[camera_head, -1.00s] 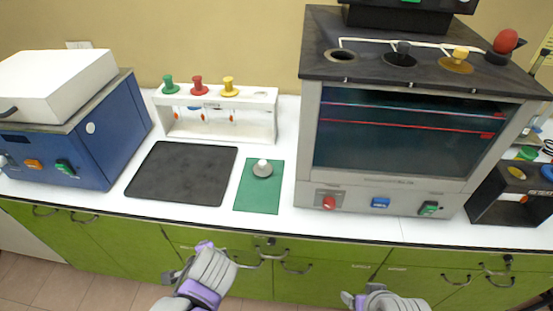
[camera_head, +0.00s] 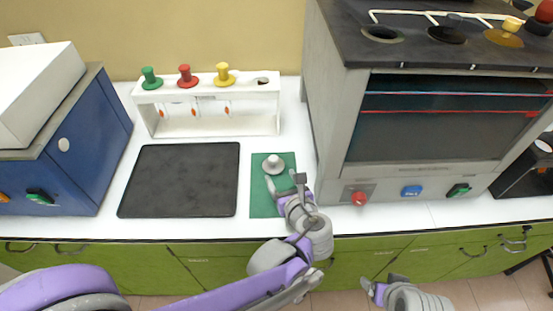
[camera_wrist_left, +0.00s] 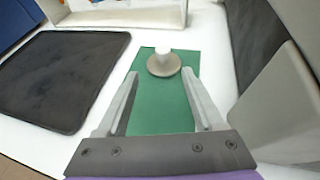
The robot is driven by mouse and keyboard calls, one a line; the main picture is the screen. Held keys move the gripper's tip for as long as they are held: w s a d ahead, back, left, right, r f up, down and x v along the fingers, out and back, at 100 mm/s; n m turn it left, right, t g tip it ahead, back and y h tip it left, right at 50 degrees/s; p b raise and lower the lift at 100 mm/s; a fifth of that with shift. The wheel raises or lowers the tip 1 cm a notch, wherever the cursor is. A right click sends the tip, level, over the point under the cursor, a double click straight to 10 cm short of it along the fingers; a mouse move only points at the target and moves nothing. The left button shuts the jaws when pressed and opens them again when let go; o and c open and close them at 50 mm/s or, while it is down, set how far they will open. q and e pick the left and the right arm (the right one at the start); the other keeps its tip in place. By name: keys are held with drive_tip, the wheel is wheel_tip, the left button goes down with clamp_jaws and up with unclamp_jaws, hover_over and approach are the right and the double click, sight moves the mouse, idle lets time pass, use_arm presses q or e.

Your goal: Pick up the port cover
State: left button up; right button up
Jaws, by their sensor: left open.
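The port cover, a grey disc with a pale knob (camera_head: 273,164), sits on the green mat (camera_head: 262,204) on the white counter. In the left wrist view the cover (camera_wrist_left: 163,65) lies ahead of the fingertips, roughly between their lines. My left gripper (camera_head: 285,182) is open and empty, over the mat just on the near side of the cover; its fingers (camera_wrist_left: 158,82) show apart with green mat between them. My right gripper (camera_head: 379,284) is low in front of the cabinets, away from the counter; its finger opening is not clear.
A black mat (camera_head: 180,180) lies left of the green mat. A white rack (camera_head: 208,112) with green, red and yellow stoppers stands behind. A large grey machine (camera_head: 330,120) stands close on the right, a blue machine (camera_head: 75,150) at the left.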

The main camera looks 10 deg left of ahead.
sight(275, 162)
use_arm(q)
drive_tip(key=x, duration=0.5)
drive_tip(key=shift+w, duration=0.2)
drive_tip(key=x, duration=0.5)
drive_tip(key=shift+w+d+r, duration=0.1)
drive_tip(key=shift+w, duration=0.2)
clamp_jaws()
